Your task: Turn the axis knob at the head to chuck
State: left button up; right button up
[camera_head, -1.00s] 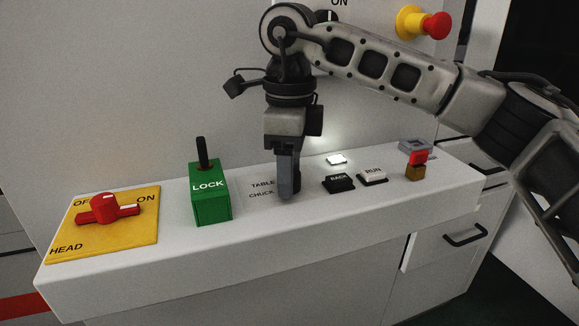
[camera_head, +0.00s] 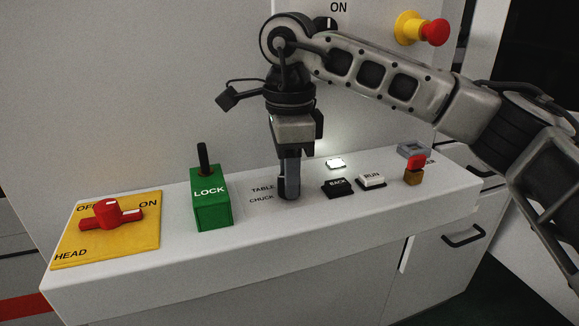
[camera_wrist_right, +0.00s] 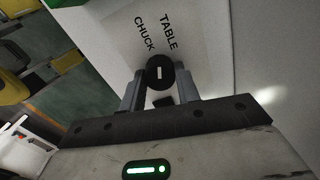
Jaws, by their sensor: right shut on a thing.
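The axis knob (camera_wrist_right: 160,72) is a small round black knob with a short white mark, beside the printed labels TABLE and CHUCK in the right wrist view. My right gripper (camera_wrist_right: 160,84) has its two fingers on opposite sides of the knob, shut on it. In the head view my right gripper (camera_head: 289,188) points straight down at the panel just right of the labels and hides most of the knob. I cannot tell exactly which label the mark faces. My left gripper is not in view.
The white console (camera_head: 240,250) carries a yellow plate (camera_head: 75,240) with a red HEAD switch (camera_head: 111,214), a green LOCK box (camera_head: 212,212) with a black lever, black BACK (camera_head: 337,187) and white RUN (camera_head: 371,181) buttons. A red emergency button (camera_head: 434,32) is on the wall.

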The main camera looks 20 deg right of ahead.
jog(key=shift+r+n, duration=0.1)
jog(key=shift+n, duration=0.7)
pick_arm(q)
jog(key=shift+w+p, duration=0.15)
jog(key=shift+p, duration=0.3)
pick_arm(e)
jog(key=shift+n, duration=1.3)
jog(key=o, duration=1)
